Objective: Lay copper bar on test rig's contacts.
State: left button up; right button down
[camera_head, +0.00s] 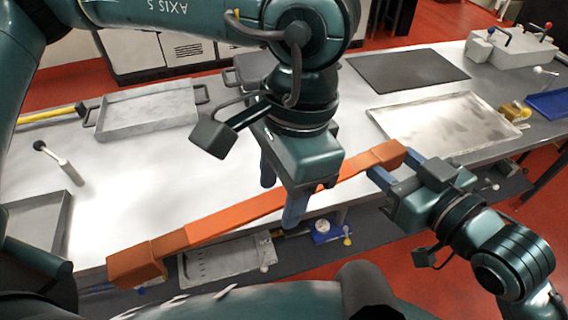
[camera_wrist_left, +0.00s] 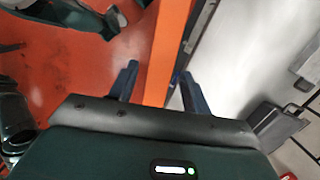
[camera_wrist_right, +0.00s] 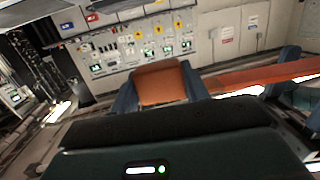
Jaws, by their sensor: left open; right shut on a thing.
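The copper bar (camera_head: 235,213) is long and orange, with a thicker block at each end. It runs slantwise over the near side of the table in the head view, its right end further back. My right gripper (camera_head: 386,172) is shut on its right end block, which sits between the fingers in the right wrist view (camera_wrist_right: 160,83). My left gripper (camera_head: 282,194) is open, with one finger on each side of the bar's middle. The left wrist view shows the bar (camera_wrist_left: 165,55) between the fingers with gaps. I cannot clearly make out the test rig's contacts.
Shallow trays (camera_head: 148,110) (camera_head: 445,122), a dark mat (camera_head: 408,69) and a small lever (camera_head: 66,170) are on the table. The table's middle left is clear.

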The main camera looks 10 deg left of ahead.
pick_arm(q)
jog(key=shift+f, duration=0.1)
jog(key=shift+c, duration=0.5)
pick_arm(e)
jog(key=shift+r, duration=0.1)
pick_arm(q)
grip_shut()
pick_arm(e)
jog(key=c, duration=0.6)
grip_release()
jog(key=shift+c, duration=0.2)
